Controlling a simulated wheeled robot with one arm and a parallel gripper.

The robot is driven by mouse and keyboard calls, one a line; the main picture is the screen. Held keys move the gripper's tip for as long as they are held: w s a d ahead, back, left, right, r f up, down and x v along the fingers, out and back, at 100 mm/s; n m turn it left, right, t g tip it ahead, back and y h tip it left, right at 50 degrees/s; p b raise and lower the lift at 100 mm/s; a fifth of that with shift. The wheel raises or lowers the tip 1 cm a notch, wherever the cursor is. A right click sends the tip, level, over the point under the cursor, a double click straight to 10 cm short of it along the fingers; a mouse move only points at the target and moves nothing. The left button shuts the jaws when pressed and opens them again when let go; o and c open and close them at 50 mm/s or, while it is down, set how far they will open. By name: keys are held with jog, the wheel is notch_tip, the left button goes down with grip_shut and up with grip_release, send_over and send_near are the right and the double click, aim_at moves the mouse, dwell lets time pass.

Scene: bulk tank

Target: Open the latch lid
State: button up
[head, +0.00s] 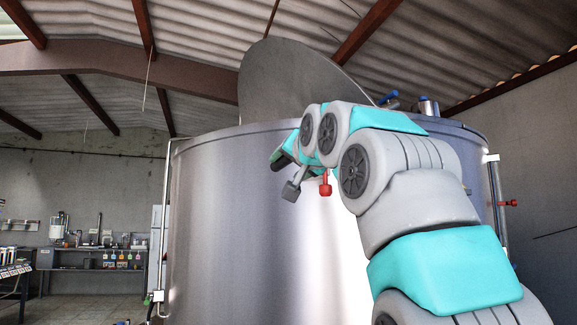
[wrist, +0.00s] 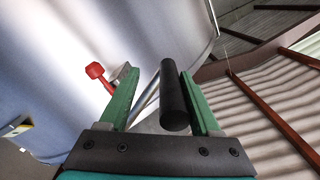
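A large round steel plate (head: 300,82), which looks like the lid, stands tilted up above the rim of the steel tank (head: 235,220). My gripper (head: 279,158) is at the tank's upper front, partly hidden by my own arm. In the wrist view its green fingers (wrist: 159,80) are apart. A black cylindrical handle (wrist: 175,100) lies between them, close to the right finger, with a gap to the left one. A metal rod (wrist: 147,97) shows behind it. A red knob (wrist: 95,71) is left of the fingers; it also shows in the head view (head: 325,188).
A grey block (head: 291,191) hangs beside the red knob. Blue-ended fittings (head: 428,104) sit on the tank's top right. Another red knob (head: 509,203) is on its right side. A workbench (head: 100,259) stands far left, with open floor before it.

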jog(key=b+v, duration=0.1)
jog(key=v, duration=0.6)
jog(key=shift+s+b, duration=0.35)
jog(key=shift+b, duration=0.05)
jog(key=shift+s+d, duration=0.1)
jog(key=shift+d, duration=0.05)
jog(key=b+v, duration=0.1)
jog(key=v, duration=0.8)
dwell(0.8)
dwell(0.6)
